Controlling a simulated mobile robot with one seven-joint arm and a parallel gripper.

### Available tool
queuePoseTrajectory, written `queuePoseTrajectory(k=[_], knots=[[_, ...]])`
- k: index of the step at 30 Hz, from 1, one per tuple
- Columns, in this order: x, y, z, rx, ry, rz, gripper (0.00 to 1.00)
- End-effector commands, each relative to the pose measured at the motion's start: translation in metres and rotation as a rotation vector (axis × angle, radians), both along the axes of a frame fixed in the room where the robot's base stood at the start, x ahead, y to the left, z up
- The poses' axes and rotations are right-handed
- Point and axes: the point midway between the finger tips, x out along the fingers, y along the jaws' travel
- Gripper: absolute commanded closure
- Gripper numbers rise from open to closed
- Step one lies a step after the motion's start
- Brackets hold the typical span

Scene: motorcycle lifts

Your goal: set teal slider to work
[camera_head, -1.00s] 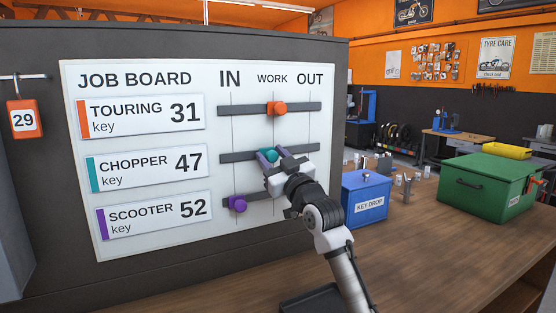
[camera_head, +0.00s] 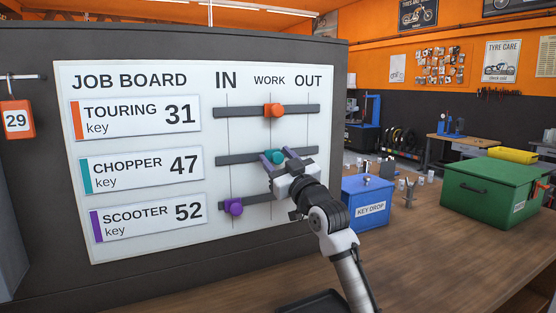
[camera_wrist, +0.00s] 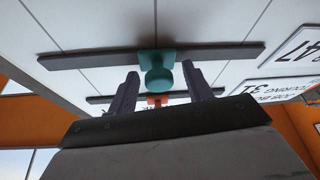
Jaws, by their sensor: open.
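The teal slider (camera_head: 276,156) sits on the middle bar of the job board, in the CHOPPER row. It is about at the WORK line, under the orange slider. In the wrist view the teal slider (camera_wrist: 157,66) lies on a vertical line near the middle of its bar. My gripper (camera_head: 275,160) is open in front of it. In the wrist view the fingertips of my gripper (camera_wrist: 159,72) stand on either side of the knob, with a gap on each side.
The orange slider (camera_head: 274,110) is at WORK on the top bar. The purple slider (camera_head: 233,207) is at IN on the bottom bar, below left of my gripper. A blue key drop box (camera_head: 368,207) and a green box (camera_head: 487,192) stand on the wooden bench to the right.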

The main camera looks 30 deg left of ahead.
Motion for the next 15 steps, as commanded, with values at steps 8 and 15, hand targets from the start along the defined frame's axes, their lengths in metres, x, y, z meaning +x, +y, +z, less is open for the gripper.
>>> queuePoseTrajectory(k=[8, 15], knots=[[-0.016, -0.037, -0.022, 0.002, 0.0, -0.002, 0.5], [-0.038, -0.083, -0.041, 0.001, -0.001, -0.002, 0.5]])
